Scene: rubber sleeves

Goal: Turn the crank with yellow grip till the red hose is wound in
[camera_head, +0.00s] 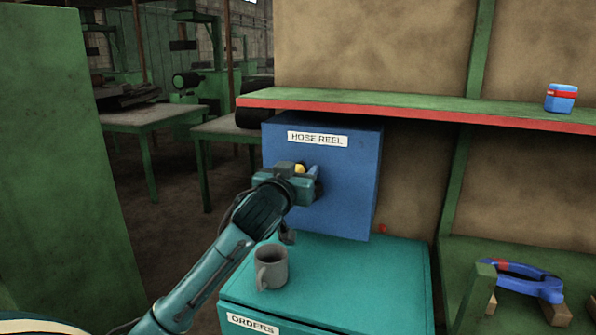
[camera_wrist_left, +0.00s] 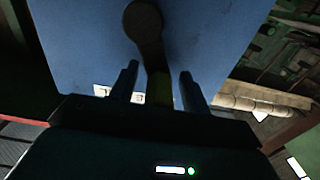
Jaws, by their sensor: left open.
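The blue hose reel box (camera_head: 345,185) stands on a teal cabinet and carries a "HOSE REEL" label. The crank's yellow grip (camera_head: 299,168) shows at my left gripper (camera_head: 308,178), in front of the box's face. In the left wrist view the dark crank arm (camera_wrist_left: 148,40) runs from its round hub down between the two fingers of my left gripper (camera_wrist_left: 158,85). The fingers are open, one on each side of the crank's grip (camera_wrist_left: 158,90), with gaps. A small red end (camera_head: 383,228), likely of the hose, shows at the box's lower right. My right gripper is not in view.
A grey mug (camera_head: 271,267) stands on the teal cabinet (camera_head: 370,285) below my left gripper. A green shelf with a red edge (camera_head: 420,112) runs just above the box, bearing a blue and red container (camera_head: 561,98). A blue clamp-like tool (camera_head: 525,280) lies at the right.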

